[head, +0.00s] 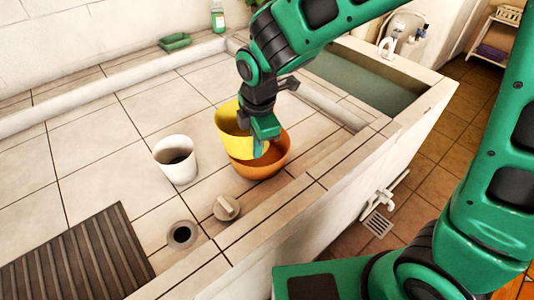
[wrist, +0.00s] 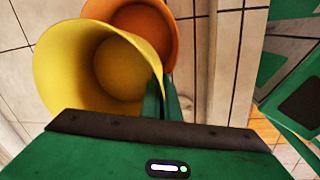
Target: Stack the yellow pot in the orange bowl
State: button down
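The yellow pot (head: 230,132) is at the left and upper side of the orange bowl (head: 262,168) in the head view and covers part of it. My gripper (head: 266,140) points down at the pot's right side, over the bowl. In the wrist view the fingers (wrist: 162,100) are close together at the rim of the yellow pot (wrist: 75,60), with its wall between them. The orange bowl (wrist: 158,20) shows behind the pot there. I cannot tell whether the pot touches the bowl or hangs above it.
A white cup (head: 174,160) stands left of the bowl. A stopper (head: 227,207) and a drain hole (head: 182,235) are in front, with a ribbed dark mat (head: 80,262) at lower left. A green soap dish (head: 174,42) and a bottle (head: 218,18) are at the back. The water basin (head: 360,80) lies right.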

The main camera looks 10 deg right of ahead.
aim_at(267, 146)
jog(key=w+d+f, duration=0.2)
jog(key=d, duration=0.1)
jog(key=shift+w+f, duration=0.25)
jog(key=shift+f, duration=2)
jog(key=shift+f, duration=0.6)
jog(key=c, duration=2.3)
grip_release()
notch_tip(267, 146, up, 13)
jog(key=s, duration=0.1)
jog(key=shift+s+d, duration=0.2)
jog(key=shift+d, duration=0.05)
